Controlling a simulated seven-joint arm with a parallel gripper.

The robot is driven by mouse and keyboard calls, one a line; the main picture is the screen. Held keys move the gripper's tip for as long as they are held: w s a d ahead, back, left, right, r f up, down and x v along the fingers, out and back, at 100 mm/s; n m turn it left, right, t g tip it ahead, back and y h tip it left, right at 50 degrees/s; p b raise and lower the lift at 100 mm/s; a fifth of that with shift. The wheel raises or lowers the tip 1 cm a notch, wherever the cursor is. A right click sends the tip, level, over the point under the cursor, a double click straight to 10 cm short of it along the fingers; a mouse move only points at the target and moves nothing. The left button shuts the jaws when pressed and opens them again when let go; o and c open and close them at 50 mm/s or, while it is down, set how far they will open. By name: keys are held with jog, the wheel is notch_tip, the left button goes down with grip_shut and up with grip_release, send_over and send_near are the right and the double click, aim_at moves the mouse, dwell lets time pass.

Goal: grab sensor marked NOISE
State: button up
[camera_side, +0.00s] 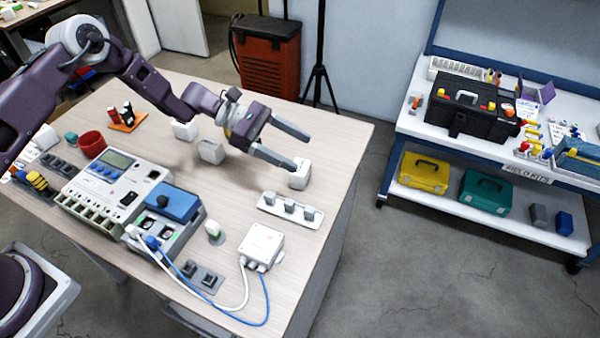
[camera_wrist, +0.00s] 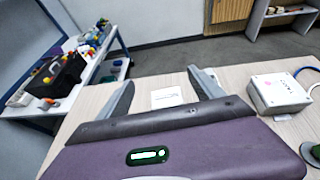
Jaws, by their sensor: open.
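Several small white block-shaped units stand on the table. One white block (camera_side: 300,174) is near the table's right edge, just beyond the lower fingertip of my gripper (camera_side: 299,151). A second white block (camera_side: 211,151) and a third white block (camera_side: 185,130) stand to the left, under and behind my arm. No NOISE marking is legible on any of them. My gripper is open and empty, with its fingers spread. In the wrist view, a white surface with faint, unreadable marks (camera_wrist: 167,97) shows between the fingers of my gripper (camera_wrist: 160,84).
A white tray with several grey pieces (camera_side: 290,209) lies nearby. A white cabled box (camera_side: 262,243) is at the front right and shows in the wrist view (camera_wrist: 284,92). A meter unit (camera_side: 115,185) and blue-topped device (camera_side: 170,208) fill the left. A shelf bench (camera_side: 440,130) stands apart.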

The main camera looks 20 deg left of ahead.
aim_at(308, 174)
notch_tip(308, 174, down, 5)
jog(key=shift+s+f, duration=0.1)
jog(key=shift+f, duration=0.05)
jog(key=shift+d+f, duration=0.25)
jog(key=shift+f, duration=0.05)
jog(key=x, duration=0.4)
jog(key=shift+d+f, duration=0.15)
jog(key=shift+d, duration=0.05)
jog(key=c, duration=1.5)
